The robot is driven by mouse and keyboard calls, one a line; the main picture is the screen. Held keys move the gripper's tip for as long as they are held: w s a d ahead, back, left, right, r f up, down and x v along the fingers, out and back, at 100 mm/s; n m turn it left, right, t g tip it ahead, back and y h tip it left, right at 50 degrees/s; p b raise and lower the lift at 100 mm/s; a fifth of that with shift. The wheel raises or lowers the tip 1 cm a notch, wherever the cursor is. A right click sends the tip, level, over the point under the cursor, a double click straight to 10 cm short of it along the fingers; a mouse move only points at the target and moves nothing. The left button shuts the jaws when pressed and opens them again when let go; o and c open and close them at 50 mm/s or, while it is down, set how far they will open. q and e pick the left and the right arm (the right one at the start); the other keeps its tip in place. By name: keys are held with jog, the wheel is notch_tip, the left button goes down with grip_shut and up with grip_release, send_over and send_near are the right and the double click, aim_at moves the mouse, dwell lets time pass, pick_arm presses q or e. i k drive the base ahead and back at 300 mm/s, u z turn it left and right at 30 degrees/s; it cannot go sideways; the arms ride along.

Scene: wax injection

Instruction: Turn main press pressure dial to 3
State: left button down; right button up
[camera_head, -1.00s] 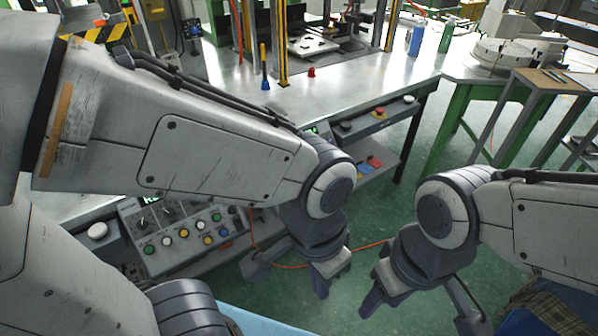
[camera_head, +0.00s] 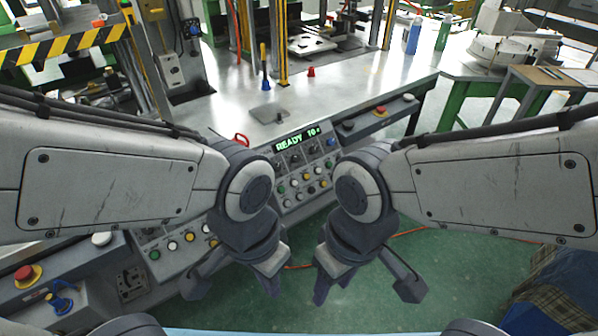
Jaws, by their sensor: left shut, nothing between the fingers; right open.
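A grey control panel (camera_head: 318,172) with a green display reading "READY 10" and an unclear last character stands on the bench front, between my two wrists. Black dials (camera_head: 295,159) sit below the display; their labels and pointer settings are too small to read. A second panel (camera_head: 165,250) with coloured buttons shows at lower left, its upper part hidden by my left arm. I cannot tell which panel is the main press's. My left gripper (camera_head: 271,283) is shut and empty, below and left of the display panel. My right gripper (camera_head: 328,286) is open and empty, below it. Neither touches a dial.
A red emergency button (camera_head: 28,273) and a blue valve (camera_head: 60,300) are at lower left. A blue-and-yellow-handled tool (camera_head: 264,75) and a red piece (camera_head: 311,72) stand on the metal bench (camera_head: 225,105).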

aim_at(278, 167)
jog(key=z, duration=1.65)
jog(key=i, duration=0.8)
jog(key=u, duration=2.85)
